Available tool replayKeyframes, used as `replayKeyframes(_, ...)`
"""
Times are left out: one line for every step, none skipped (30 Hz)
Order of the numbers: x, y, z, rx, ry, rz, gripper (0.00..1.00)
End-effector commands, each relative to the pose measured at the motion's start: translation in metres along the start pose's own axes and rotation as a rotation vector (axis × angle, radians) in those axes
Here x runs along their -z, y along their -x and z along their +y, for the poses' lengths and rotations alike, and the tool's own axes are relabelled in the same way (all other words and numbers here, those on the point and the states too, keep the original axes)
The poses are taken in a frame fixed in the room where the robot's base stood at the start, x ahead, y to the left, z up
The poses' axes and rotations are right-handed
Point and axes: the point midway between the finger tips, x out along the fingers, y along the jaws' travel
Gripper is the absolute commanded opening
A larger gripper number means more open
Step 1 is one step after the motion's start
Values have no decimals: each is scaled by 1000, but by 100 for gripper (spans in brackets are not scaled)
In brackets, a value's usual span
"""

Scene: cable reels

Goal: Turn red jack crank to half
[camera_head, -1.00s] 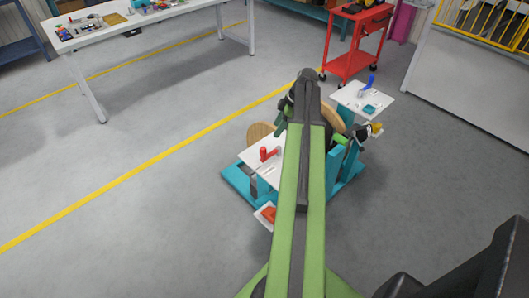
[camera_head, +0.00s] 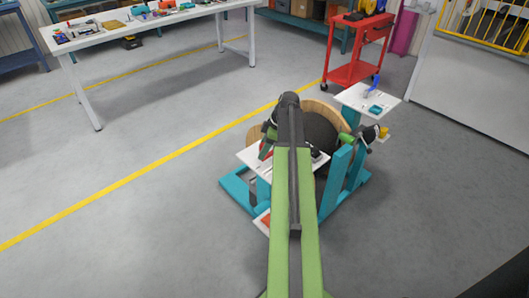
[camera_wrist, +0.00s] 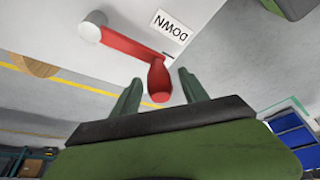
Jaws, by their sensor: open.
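The red jack crank (camera_wrist: 135,50) runs in the wrist view from a pale round hub at upper left to a red knob at its right end. A white label reading "DOWN" (camera_wrist: 169,27), upside down in this view, lies beside it. My gripper (camera_wrist: 160,78) is open, with one green finger on each side of the knob in the picture. I cannot tell whether either finger touches it. In the head view a bit of the red crank (camera_head: 264,151) shows over the white plate (camera_head: 254,162), mostly hidden by my arm.
A cable reel (camera_head: 320,128) with wooden flanges sits in a teal stand (camera_head: 238,188). A small white platform (camera_head: 357,97) with a blue lever stands at right. A red cart (camera_head: 352,72) and white workbench (camera_head: 145,28) stand farther back. Grey floor to the left is open.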

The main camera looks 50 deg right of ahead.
Motion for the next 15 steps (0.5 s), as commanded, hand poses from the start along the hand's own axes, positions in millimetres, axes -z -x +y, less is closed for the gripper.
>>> replayKeyframes(0, 1, 0, 0, 0, 0, 52)
replayKeyframes(0, 1, 0, 0, 0, 0, 52)
replayKeyframes(0, 1, 0, 0, 0, 0, 50)
replayKeyframes(0, 1, 0, 0, -1, 0, 46)
replayKeyframes(0, 1, 0, 0, -1, 0, 42)
replayKeyframes(0, 1, 0, 0, -1, 0, 37)
replayKeyframes(0, 1, 0, 0, -1, 0, 33)
replayKeyframes(0, 1, 0, 0, -1, 0, 29)
replayKeyframes(0, 1, 0, 0, -1, 0, 24)
replayKeyframes(0, 1, 0, 0, -1, 0, 20)
replayKeyframes(0, 1, 0, 0, -1, 0, 16)
replayKeyframes(0, 1, 0, 0, -1, 0, 11)
replayKeyframes(0, 1, 0, 0, -1, 0, 7)
replayKeyframes(0, 1, 0, 0, -1, 0, 3)
replayKeyframes(0, 1, 0, 0, -1, 0, 0)
